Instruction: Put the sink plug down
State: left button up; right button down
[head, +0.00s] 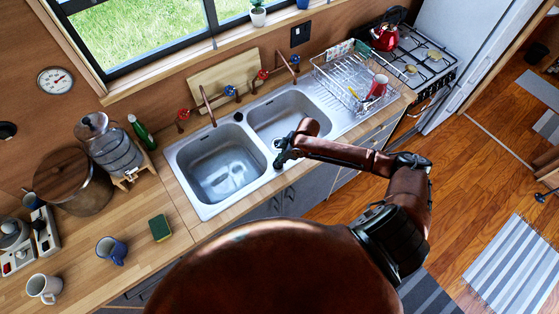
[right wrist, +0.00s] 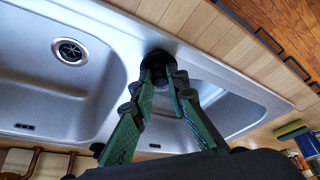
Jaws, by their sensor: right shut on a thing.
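The sink plug (right wrist: 157,60) is a small dark round piece at my right gripper's fingertips in the right wrist view. My right gripper (right wrist: 163,82) is shut on it, and its green-lined fingers partly hide it. In the head view my right gripper (head: 280,160) is over the front part of the double sink (head: 203,211), near the divider between the basins. The plug cannot be made out clearly there. Whether it touches the sink rim, I cannot tell. An open drain (right wrist: 69,51) shows in one basin in the right wrist view. My left gripper is not in view.
The left basin (head: 218,165) seems to hold water. A dish rack (head: 345,85) with a red mug (head: 377,87) stands right of the sink. Taps line the back. A sponge (head: 160,228) and a blue mug (head: 111,250) sit on the left counter.

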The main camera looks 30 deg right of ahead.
jog(key=shift+f, duration=0.15)
jog(key=c, duration=1.9)
grip_release()
jog(key=b+v, duration=0.1)
jog(key=v, duration=1.1)
jog(key=shift+r, duration=0.2)
